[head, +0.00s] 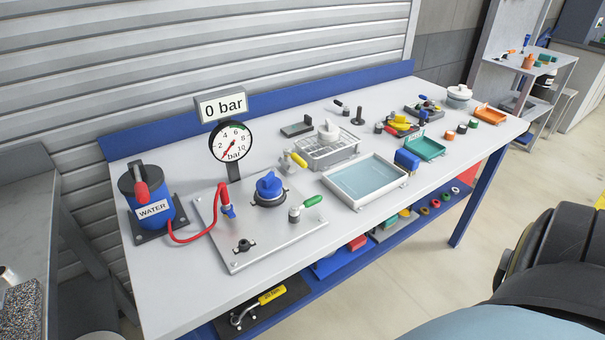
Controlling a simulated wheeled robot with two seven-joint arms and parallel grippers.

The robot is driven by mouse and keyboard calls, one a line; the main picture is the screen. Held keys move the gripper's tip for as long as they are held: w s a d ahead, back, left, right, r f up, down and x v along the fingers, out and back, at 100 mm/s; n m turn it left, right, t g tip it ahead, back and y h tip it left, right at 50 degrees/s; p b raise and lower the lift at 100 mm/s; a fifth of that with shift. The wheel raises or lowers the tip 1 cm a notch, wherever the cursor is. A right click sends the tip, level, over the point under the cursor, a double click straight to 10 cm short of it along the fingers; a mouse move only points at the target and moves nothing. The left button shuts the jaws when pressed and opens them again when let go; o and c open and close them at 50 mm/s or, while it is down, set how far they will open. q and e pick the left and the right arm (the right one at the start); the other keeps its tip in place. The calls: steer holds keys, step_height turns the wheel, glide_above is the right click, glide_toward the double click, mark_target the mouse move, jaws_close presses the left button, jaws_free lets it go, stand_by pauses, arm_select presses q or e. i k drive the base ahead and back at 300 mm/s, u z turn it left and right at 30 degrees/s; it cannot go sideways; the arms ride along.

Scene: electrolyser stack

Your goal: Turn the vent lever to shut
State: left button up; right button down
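A lever with a green handle (313,200) sits on a metal post near the right corner of the steel plate (247,247). Its handle points to the right and slightly back. A lever with a yellow handle (298,159) stands at the back right of the plate, its handle slanting. No label shows which of the two is the vent lever. The sign above the gauge (231,142) reads 0 bar (223,105). Neither of my grippers is in view.
A blue WATER container (147,205) with a red hose (193,238) stands left of the plate. A water-filled tray (367,182), a wire rack (328,152) and several small parts occupy the right side of the workbench (162,292). The bench's front left is clear.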

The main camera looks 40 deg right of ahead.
mark_target(286, 150)
steer(key=u, duration=0.15)
steer(key=k, duration=0.2)
steer(key=z, duration=0.35)
steer(key=i, duration=0.15)
steer(key=z, duration=0.65)
